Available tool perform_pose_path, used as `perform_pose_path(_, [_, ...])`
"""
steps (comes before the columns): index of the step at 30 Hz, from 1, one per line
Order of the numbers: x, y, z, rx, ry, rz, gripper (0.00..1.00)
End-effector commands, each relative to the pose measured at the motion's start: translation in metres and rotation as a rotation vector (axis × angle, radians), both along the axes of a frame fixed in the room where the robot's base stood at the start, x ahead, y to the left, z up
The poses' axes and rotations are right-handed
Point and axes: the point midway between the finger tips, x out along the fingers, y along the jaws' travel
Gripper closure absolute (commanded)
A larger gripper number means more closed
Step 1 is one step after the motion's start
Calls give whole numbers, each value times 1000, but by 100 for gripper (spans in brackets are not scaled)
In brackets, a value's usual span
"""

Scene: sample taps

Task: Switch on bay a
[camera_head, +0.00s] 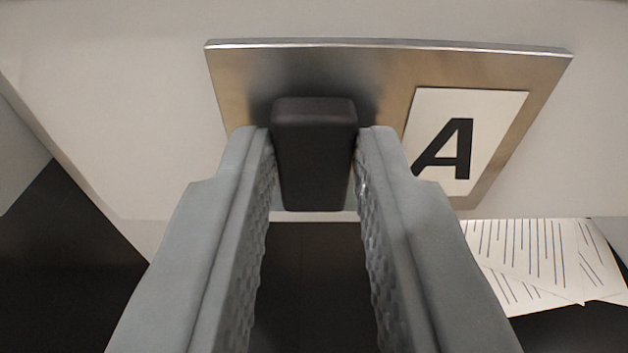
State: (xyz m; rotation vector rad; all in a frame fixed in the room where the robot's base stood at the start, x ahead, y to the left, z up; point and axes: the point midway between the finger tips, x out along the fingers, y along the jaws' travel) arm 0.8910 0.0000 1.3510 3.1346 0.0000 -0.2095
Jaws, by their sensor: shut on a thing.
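A dark lever-like handle (315,160) sticks out from a brushed metal plate (390,75) on a pale wall or panel. A white label (480,120) with a black letter A is on the plate to the right of the handle. My gripper (314,135) is shut on the handle, with one grey finger on each side of it. The fingers hide parts of the plate's lower edge. The handle's mount behind it is hidden.
The pale panel (110,120) surrounds the plate. Below it is a dark area (310,285). White sheets with dark lines (535,255) lie at the lower right, partly behind my right finger.

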Motion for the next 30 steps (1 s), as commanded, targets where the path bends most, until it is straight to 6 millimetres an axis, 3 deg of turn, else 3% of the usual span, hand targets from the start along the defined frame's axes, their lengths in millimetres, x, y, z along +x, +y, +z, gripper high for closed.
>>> perform_pose_path(7, [0, 0, 0, 0, 0, 0, 100])
perform_pose_path(8, [0, 0, 0, 0, 0, 0, 72])
perform_pose_path(10, [0, 0, 0, 0, 0, 0, 59])
perform_pose_path(11, [0, 0, 0, 0, 0, 0, 56])
perform_pose_path(22, [-5, 0, 1, 0, -1, 0, 56])
perform_pose_path(30, [-40, 0, 6, 0, -1, 0, 56])
